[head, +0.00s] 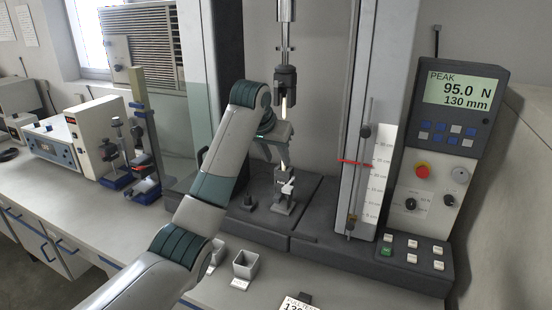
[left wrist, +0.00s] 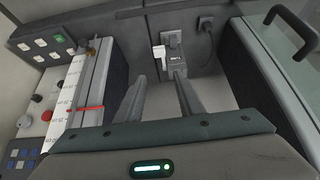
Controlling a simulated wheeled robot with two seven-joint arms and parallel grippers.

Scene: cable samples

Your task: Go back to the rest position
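My left arm reaches from the lower left of the head view into the pull tester. My left gripper (head: 279,138) is between the upper clamp (head: 285,82) and the lower clamp (head: 285,190). In the left wrist view its two fingers (left wrist: 157,84) stand apart with nothing seen between them. A pale cable piece (head: 283,108) hangs from the upper clamp, and another short piece (head: 284,164) shows above the lower clamp. The gripper hides the space between them. The lower clamp with its white lever (left wrist: 159,52) lies beyond the fingers. My right gripper is in neither view.
The tester's column and scale (head: 378,175) stand right of the gripper; the control panel (head: 462,108) reads 95.0 N and 130 mm. A clear guard panel with a handle (left wrist: 291,33) is close by. Grey bins (head: 245,264) stand in front. Bench instruments (head: 95,135) are left.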

